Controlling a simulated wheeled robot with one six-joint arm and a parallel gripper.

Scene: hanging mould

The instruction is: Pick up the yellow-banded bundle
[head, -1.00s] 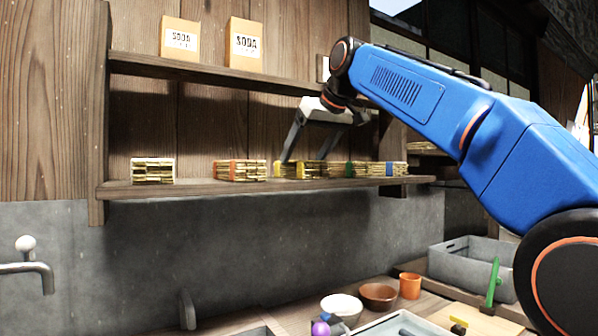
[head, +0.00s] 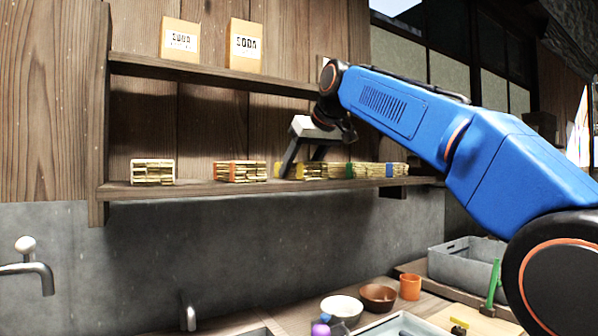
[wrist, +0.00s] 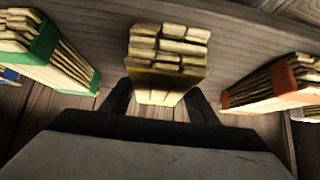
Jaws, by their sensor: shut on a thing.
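The yellow-banded bundle (head: 312,171) is a stack of pale sticks on the lower shelf (head: 240,188), in the middle of a row of bundles. It also shows in the wrist view (wrist: 168,62), upper centre, with its yellow band facing me. My gripper (head: 300,168) reaches in from the right at the bundle, and one finger covers part of it in the head view. In the wrist view the two dark fingers (wrist: 160,105) stand one on each side of the bundle, shut on it. The bundle appears still at shelf level; I cannot tell any gap beneath it.
An orange-banded bundle (head: 240,171) lies to the left, a white-banded one (head: 152,171) farther left. Green-banded (head: 349,170) and blue-banded (head: 390,169) bundles lie close on the right. The upper shelf (head: 220,75) with two soda boxes hangs above.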

